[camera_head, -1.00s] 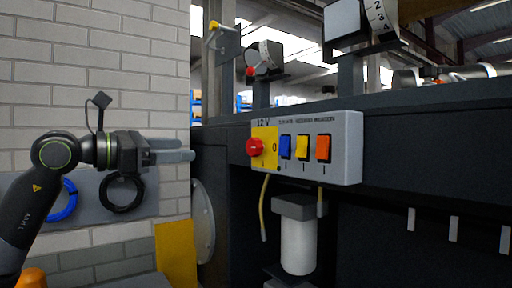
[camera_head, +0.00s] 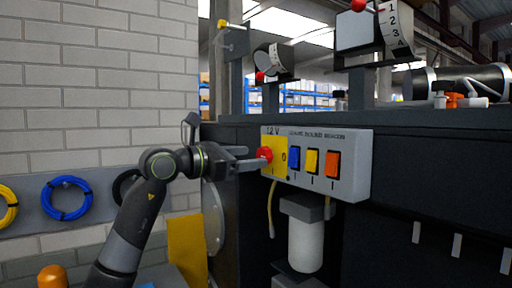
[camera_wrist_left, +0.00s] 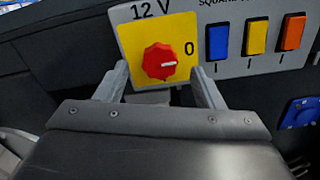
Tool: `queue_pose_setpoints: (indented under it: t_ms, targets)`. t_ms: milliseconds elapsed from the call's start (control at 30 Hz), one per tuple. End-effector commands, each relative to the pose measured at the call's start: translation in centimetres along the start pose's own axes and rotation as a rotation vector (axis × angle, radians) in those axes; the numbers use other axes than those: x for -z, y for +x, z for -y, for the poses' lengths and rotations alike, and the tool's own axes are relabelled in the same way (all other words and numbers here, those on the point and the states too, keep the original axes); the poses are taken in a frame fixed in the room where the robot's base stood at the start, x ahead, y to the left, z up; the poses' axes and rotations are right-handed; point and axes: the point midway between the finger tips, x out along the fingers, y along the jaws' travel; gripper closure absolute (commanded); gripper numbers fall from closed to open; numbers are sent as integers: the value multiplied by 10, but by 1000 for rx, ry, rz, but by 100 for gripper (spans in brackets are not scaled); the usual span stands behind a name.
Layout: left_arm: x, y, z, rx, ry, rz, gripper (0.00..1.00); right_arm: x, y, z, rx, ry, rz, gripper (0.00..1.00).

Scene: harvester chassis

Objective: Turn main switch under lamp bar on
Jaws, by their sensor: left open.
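The main switch is a red rotary knob (camera_head: 264,154) on a yellow plate (camera_head: 280,168), at the left end of a grey switch box (camera_head: 353,165) marked 12 V. In the left wrist view, the red knob (camera_wrist_left: 157,62) has a white mark pointing right, toward the "0" on the yellow plate (camera_wrist_left: 131,40). My left gripper (camera_head: 251,159) is open in front of the box, its fingertips close to the knob. In the wrist view, the fingers stand left and right of the knob's lower part; contact cannot be told. My right gripper is not in view.
Blue (camera_head: 295,158), yellow (camera_head: 312,161) and orange (camera_head: 333,164) rocker switches sit right of the knob. A white cylinder (camera_head: 306,245) and a yellowish cable (camera_head: 271,208) hang below the box. A brick wall (camera_head: 95,75) with coiled cables (camera_head: 67,198) is at left.

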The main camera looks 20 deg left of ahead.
Motion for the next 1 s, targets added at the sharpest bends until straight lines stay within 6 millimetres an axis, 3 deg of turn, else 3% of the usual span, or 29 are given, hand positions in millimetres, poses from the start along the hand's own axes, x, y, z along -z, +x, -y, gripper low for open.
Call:
queue_pose_setpoints:
  t_ms: [200,600,933,1000]
  targets:
    - [-2,24,-1,1,-2,0,38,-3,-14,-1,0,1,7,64]
    - [0,29,0,0,1,0,39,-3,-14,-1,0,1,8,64]
    - [0,29,0,0,0,0,82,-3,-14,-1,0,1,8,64]
    - [0,29,0,0,1,0,82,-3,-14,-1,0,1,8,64]
